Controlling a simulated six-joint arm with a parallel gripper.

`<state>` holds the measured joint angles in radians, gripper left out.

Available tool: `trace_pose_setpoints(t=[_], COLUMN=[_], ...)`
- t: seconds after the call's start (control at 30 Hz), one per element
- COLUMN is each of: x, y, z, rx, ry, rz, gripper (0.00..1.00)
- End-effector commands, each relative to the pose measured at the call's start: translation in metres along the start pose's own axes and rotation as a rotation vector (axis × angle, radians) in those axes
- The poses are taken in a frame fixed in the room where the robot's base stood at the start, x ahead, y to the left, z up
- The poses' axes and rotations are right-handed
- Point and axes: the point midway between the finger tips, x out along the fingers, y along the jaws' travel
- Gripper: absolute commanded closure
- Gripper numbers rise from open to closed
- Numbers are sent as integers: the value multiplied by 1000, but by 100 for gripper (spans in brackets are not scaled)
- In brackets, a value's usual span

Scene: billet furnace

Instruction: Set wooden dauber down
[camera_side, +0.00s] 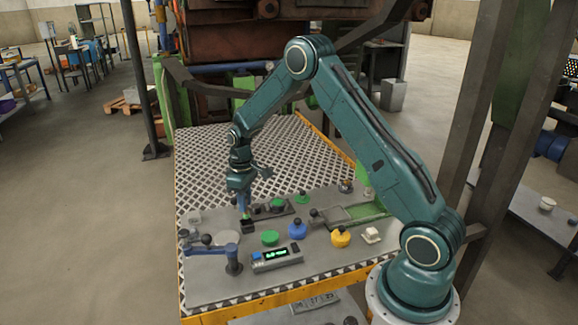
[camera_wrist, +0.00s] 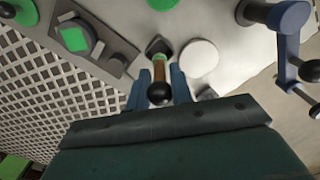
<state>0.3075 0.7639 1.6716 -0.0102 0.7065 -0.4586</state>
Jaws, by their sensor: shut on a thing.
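The wooden dauber (camera_wrist: 160,72) has a brown handle and a black ball knob facing the wrist camera. My gripper (camera_wrist: 161,76) is shut on it, with one blue finger on each side of the handle. The far end of the dauber overlaps a small dark square pot (camera_wrist: 158,46); I cannot tell whether it is inside or just above it. In the side view my gripper (camera_side: 243,207) points down over the same dark pot (camera_side: 247,227) on the grey worktop. The dauber is too small there to make out clearly.
Beside the pot lies a pale round disc (camera_wrist: 199,57). A blue lever post (camera_side: 233,258) stands in front, near a green-lit display box (camera_side: 277,257). Green (camera_side: 270,238), blue (camera_side: 298,229) and yellow (camera_side: 341,237) knobbed pieces stand to the right. Mesh plate (camera_side: 220,160) lies behind.

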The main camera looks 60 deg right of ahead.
Motion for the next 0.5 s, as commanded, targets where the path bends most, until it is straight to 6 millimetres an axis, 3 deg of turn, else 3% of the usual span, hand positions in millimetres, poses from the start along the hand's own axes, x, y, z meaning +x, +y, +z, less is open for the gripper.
trace_pose_setpoints(t=[0.3, 0.5], x=[32, 42], y=[0, 0], z=[1, 0], rx=[0, 0], ry=[-3, 0], rz=[-2, 0], gripper=[100, 100])
